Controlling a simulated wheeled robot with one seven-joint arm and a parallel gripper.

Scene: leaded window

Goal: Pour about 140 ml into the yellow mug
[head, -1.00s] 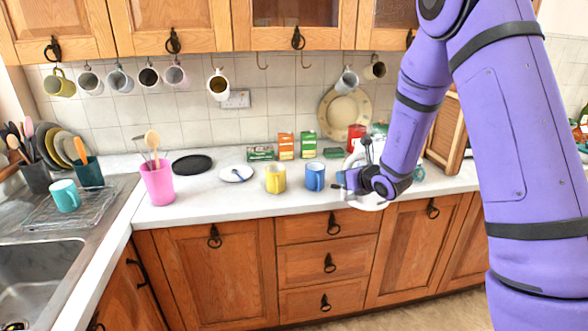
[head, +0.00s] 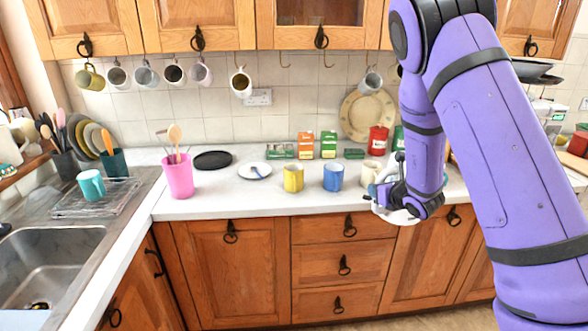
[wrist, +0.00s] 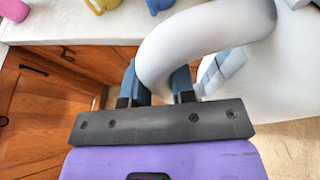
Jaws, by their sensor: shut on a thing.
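The yellow mug (head: 293,178) stands upright on the white counter (head: 240,202), left of a blue mug (head: 333,177). It also shows at the top of the wrist view (wrist: 103,5), cut by the edge. My gripper (wrist: 160,88) is shut on the thick curved handle of a large white vessel (wrist: 200,45), which looks like a kettle or jug. In the head view the vessel (head: 400,216) is mostly hidden behind my gripper (head: 374,195), at the counter's front edge, right of both mugs. Its spout and contents cannot be seen.
A cream mug (head: 371,172) stands between the blue mug and my gripper. A pink utensil pot (head: 179,178), a white plate (head: 255,171) and a dark round mat (head: 212,160) are further left. Small boxes (head: 306,146) and a red canister (head: 377,140) line the back. Several mugs hang above.

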